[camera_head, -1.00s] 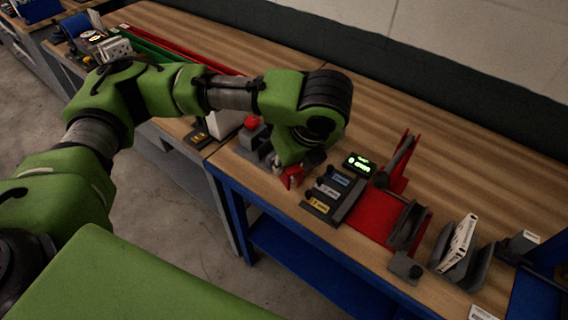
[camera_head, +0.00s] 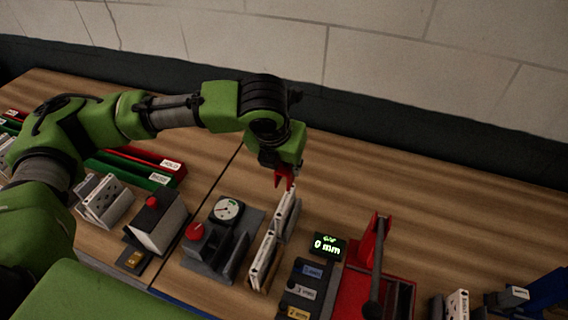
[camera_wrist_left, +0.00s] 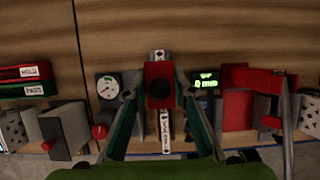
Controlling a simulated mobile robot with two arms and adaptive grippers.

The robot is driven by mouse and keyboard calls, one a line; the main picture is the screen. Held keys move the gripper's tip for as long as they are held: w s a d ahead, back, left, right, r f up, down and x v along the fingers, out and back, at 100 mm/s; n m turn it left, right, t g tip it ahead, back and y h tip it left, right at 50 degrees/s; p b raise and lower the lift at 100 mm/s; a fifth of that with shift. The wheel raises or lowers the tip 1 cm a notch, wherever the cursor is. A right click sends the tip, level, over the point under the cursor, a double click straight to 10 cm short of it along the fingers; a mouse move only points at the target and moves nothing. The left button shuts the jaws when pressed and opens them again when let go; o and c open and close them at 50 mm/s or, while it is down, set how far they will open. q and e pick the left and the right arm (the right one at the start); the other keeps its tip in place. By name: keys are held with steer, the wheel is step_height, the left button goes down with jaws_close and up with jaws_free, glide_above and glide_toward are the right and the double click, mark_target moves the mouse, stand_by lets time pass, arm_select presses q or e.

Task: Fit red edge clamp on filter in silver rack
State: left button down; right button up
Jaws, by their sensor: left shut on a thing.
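My left gripper (camera_head: 281,170) is shut on the red edge clamp (camera_head: 284,179), with the clamp hanging below the fingers. In the left wrist view the red clamp (camera_wrist_left: 159,84) sits between the two fingers (camera_wrist_left: 158,92). A white filter (camera_head: 287,208) stands upright below the clamp, and white edges (camera_head: 264,262) stand in line nearer me. In the left wrist view the filter's white edge (camera_wrist_left: 164,128) shows above and below the clamp. I cannot tell whether clamp and filter touch. The rack's silver colour is not clear. My right gripper is not in view.
A dial gauge (camera_head: 227,209) and a red-knobbed fixture (camera_head: 195,232) stand left of the filter. A lit display reading 0 mm (camera_head: 326,245) and a red press (camera_head: 372,265) stand to the right. The bench behind is clear up to the wall.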

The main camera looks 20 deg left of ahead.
mark_target(284, 170)
arm_select(q)
steer(key=shift+s+d+r, duration=0.1)
steer(key=shift+w+a+p, duration=0.2)
steer(key=shift+p, duration=0.25)
steer(key=shift+f, duration=0.75)
steer(key=shift+s+f+b, duration=0.1)
steer(key=shift+f+b, duration=0.4)
steer(key=shift+f, duration=1.1)
steer(key=shift+f+b, duration=0.5)
steer(key=shift+f, duration=0.9)
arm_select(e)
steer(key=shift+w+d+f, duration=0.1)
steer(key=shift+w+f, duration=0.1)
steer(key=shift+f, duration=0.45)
